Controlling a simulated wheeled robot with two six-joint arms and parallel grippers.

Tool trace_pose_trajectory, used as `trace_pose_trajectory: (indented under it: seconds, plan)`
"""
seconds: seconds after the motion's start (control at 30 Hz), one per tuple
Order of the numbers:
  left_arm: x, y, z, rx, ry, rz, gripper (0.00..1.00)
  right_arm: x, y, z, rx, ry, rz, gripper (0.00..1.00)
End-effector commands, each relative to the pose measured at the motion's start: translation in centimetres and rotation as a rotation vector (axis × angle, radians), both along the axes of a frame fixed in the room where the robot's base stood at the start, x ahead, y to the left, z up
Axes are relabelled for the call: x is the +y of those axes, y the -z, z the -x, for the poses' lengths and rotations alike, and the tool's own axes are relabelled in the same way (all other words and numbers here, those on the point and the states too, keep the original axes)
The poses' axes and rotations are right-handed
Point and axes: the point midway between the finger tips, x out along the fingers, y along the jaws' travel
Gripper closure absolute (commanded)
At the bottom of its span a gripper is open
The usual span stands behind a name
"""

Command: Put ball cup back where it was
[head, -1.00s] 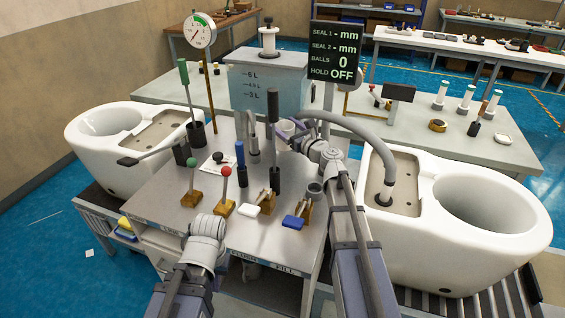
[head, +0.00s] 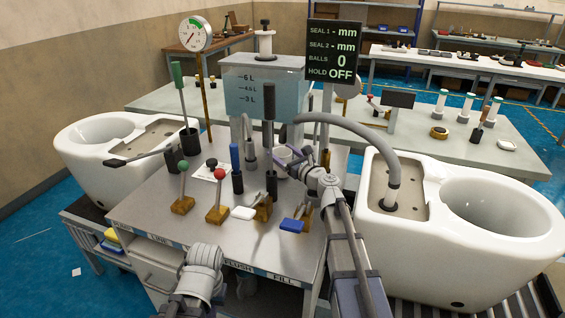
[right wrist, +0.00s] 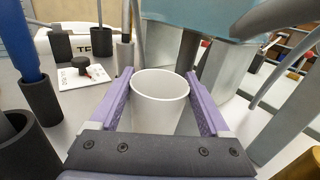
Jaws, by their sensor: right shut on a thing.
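A white, slightly tapered cup (right wrist: 160,95) stands upright between the purple fingers of my right gripper (right wrist: 158,88) in the right wrist view. The fingers are shut on it from both sides. In the head view the cup (head: 283,154) shows partly behind my right gripper (head: 300,158), just right of the tall black handle. The inside of the cup looks empty where I can see it. Its base is hidden by the gripper, so I cannot tell whether it touches the table. Part of my left arm shows low in the head view, but its gripper does not.
The grey worktable (head: 150,212) carries levers and black sockets close around the cup. A tall black handle (head: 269,130) stands just left of it. The water tank (head: 262,90) and display (head: 333,50) rise behind. White toilet bowls (head: 500,205) flank the table.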

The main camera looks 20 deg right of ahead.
Motion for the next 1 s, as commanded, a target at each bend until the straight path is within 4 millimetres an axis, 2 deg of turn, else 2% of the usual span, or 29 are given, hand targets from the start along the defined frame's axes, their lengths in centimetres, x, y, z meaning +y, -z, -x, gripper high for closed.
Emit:
trace_pose_trajectory:
  seconds: [0.03,0.07,0.47,0.5,0.67,1.0]
  plan:
    - [0.0,1.12,0.01,0.0,0.0,0.0,1.0,-0.01,1.11,0.0,0.0,0.0,0.0,0.79]
    - [0.0,1.23,0.0,0.0,0.0,0.0,1.0,0.0,1.22,0.0,0.0,0.0,0.0,0.79]
    - [0.0,1.43,0.0,0.0,0.0,0.0,1.0,0.0,1.42,0.0,0.0,0.0,0.0,0.79]
    - [0.0,1.34,0.0,0.0,0.0,0.0,1.0,0.0,1.34,0.0,0.0,0.0,0.0,0.18]
    - [0.0,1.28,-0.01,0.0,0.0,0.0,1.0,0.0,1.28,0.0,0.0,0.0,0.0,0.0]
    - [0.0,0.82,0.0,0.0,0.0,0.0,1.0,-0.08,0.81,0.26,0.0,0.001,0.0,0.0]
